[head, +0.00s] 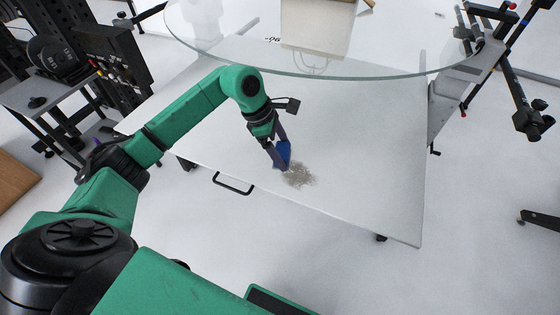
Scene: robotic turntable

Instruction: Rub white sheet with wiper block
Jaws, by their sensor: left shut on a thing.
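My left gripper (280,161) is shut on a blue wiper block (284,151) in the head view. It holds the block low over the white sheet (375,145), beside a grey-brown dirt patch (300,175). The patch lies just to the right of and below the fingertips. I cannot tell whether the block touches the sheet, and the fingers hide part of it. My right gripper is not in view.
A round glass turntable (400,50) overhangs the far part of the sheet and carries a pale box (318,25). A black handle (232,184) sits at the sheet's near edge. Black equipment (105,55) stands at the left. The sheet's right part is clear.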

